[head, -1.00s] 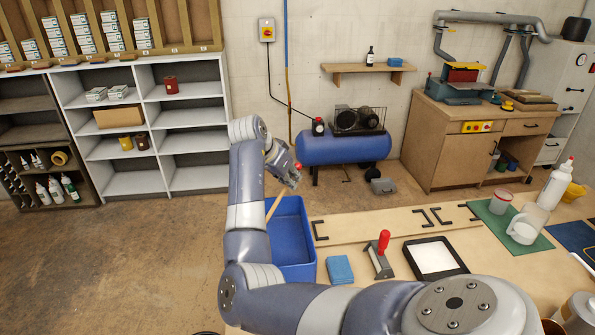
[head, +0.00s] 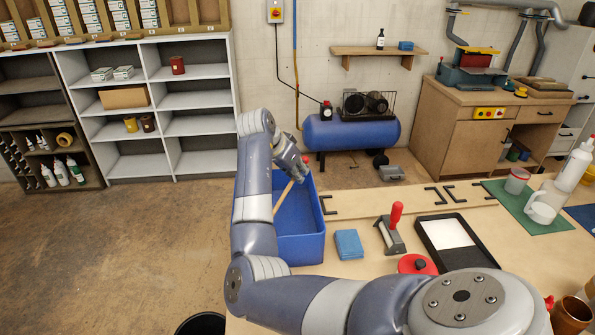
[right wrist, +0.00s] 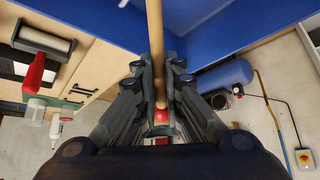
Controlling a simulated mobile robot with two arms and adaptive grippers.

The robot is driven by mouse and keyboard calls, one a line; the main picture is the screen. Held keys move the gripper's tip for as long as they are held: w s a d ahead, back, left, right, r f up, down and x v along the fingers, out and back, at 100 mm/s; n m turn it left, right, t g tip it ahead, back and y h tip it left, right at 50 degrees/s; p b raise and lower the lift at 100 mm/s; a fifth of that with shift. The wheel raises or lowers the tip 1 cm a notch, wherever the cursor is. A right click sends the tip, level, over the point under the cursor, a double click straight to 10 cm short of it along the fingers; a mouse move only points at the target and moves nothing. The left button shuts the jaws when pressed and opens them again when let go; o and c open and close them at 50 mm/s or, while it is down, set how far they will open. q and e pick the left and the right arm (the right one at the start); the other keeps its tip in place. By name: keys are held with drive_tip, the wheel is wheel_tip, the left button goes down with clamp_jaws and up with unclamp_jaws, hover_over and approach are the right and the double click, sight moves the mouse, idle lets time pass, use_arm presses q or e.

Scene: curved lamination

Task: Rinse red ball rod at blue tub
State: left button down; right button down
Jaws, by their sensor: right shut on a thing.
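The blue tub (head: 311,248) stands at the left end of the workbench. My right gripper (head: 298,175) is over the tub's far part, shut on the wooden rod (head: 284,196). The rod slants down to the left, into the tub's outline; my forearm hides part of it. A small red ball end (head: 305,159) shows at the gripper. In the right wrist view the rod (right wrist: 155,40) runs up between the fingers, with the red ball (right wrist: 161,116) at the palm side. The tub's blue wall (right wrist: 225,25) fills the top there. My left gripper is not in view.
A blue sponge-like block (head: 349,244) lies right of the tub. Beside it are a red-handled roller (head: 392,233), a black tray (head: 425,244) and a red round lid (head: 418,264). A blue compressor (head: 350,133) stands behind on the floor. Open floor lies to the left.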

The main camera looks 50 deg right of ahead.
wheel_tip(320, 180, down, 7)
drive_tip(key=b, duration=0.6)
idle(0.7)
idle(1.4)
wheel_tip(320, 180, up, 15)
drive_tip(key=p, duration=1.4)
idle(1.9)
